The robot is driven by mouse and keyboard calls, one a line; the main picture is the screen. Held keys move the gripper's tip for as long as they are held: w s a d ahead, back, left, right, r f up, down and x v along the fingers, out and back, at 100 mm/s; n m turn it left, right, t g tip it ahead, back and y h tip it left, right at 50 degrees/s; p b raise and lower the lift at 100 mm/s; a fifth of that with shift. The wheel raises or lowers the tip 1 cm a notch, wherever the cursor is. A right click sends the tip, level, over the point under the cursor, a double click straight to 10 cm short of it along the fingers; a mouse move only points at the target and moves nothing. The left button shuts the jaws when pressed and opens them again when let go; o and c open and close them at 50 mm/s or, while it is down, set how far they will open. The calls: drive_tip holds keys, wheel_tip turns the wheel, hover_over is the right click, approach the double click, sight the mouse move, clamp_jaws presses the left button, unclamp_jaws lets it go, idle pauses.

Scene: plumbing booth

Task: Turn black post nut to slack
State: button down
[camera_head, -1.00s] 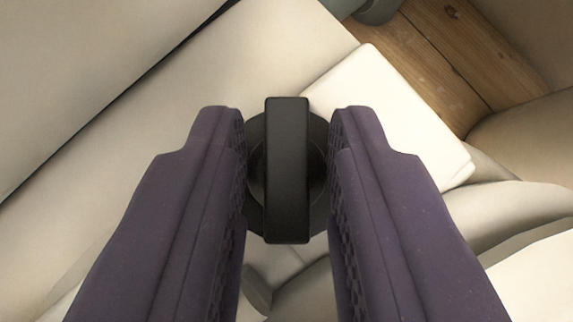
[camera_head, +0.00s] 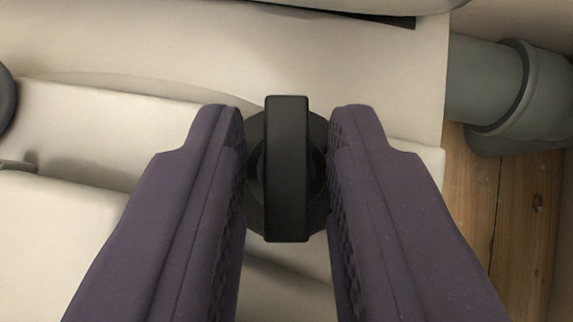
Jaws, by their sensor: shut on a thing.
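The black post nut (camera_head: 287,170) is in the middle of the view, a round dark body with a raised bar across its top. The bar runs up and down in the picture, in line with my fingers. My gripper (camera_head: 287,165) has its two purple fingers on the left and right sides of the nut, shut on its round body. The textured inner pads touch or nearly touch its edges. What lies under the nut is hidden behind it and the fingers.
Cream-coloured panels (camera_head: 210,50) fill most of the background. A grey pipe with a collar (camera_head: 515,95) is at the upper right, above wooden boards (camera_head: 515,205). A dark rounded thing (camera_head: 5,98) shows at the left edge.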

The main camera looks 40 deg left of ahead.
drive_tip(key=n+g+y, duration=0.1)
drive_tip(key=n, duration=0.1)
drive_tip(key=n+g, duration=0.2)
drive_tip(key=n+g+y, duration=0.1)
drive_tip(key=n, duration=0.1)
drive_tip(key=shift+w+d+n+g+y, duration=0.1)
drive_tip(key=shift+w+n+g+y, duration=0.2)
drive_tip(key=shift+n, duration=0.1)
idle(1.2)
drive_tip(key=c, duration=0.9)
unclamp_jaws()
drive_tip(key=shift+o, duration=0.2)
drive_tip(key=p+v, duration=0.3)
drive_tip(key=v, duration=0.4)
drive_tip(key=shift+s+d+r+p, duration=0.15)
drive_tip(key=shift+d+r+p, duration=0.15)
drive_tip(key=shift+p, duration=0.1)
